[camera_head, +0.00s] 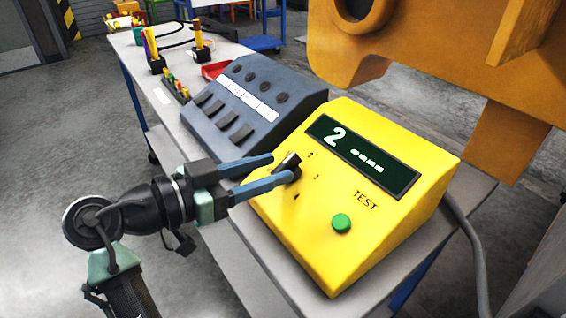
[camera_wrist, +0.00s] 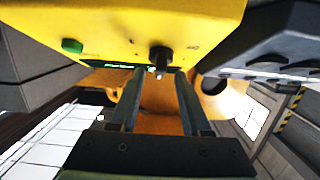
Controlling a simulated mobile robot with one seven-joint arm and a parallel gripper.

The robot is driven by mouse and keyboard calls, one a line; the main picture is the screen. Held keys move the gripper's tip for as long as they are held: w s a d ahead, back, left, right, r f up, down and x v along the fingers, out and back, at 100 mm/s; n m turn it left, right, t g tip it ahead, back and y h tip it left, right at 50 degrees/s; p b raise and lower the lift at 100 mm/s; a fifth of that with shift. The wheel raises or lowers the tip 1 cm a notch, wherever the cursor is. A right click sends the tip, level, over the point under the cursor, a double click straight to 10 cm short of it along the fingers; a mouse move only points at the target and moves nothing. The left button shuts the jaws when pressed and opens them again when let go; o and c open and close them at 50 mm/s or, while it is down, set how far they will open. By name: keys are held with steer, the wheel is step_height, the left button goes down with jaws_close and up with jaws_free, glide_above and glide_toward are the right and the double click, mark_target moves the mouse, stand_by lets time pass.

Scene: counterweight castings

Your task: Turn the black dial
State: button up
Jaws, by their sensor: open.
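The black dial (camera_head: 289,164) sits on the sloped face of a yellow test box (camera_head: 395,225), left of a green button (camera_head: 341,223). The box's display (camera_head: 362,157) reads "2" followed by dashes. My gripper (camera_head: 283,168) is open, with its two blue fingers reaching from the left to the dial. In the wrist view the dial (camera_wrist: 160,58) shows between and just beyond the fingertips (camera_wrist: 159,72). I cannot tell whether the fingers touch it.
A grey control box (camera_head: 255,105) with several knobs and switches stands just left of the yellow box. A large orange casting (camera_head: 420,45) is behind it. A grey cable (camera_head: 470,240) runs off at the right.

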steer(key=v, duration=0.9)
steer(key=shift+r, duration=0.1)
steer(key=w+d+r+n+t+y, duration=0.4)
steer(key=w+r+n+t+y, duration=0.3)
steer(key=r, duration=0.4)
steer(key=s+d+r+n+t+y+p, duration=0.1)
steer(key=s+d+r+n+t+y, duration=0.15)
steer(key=s+r+t, duration=0.7)
steer(key=s+d+r+n+t+y+p, duration=0.15)
steer(key=s+d+r+y, duration=0.3)
steer(key=r, duration=0.95)
step_height(320, 180, up, 17)
steer(key=a+p, duration=0.1)
steer(key=p, duration=1.6)
steer(key=shift+h, duration=0.4)
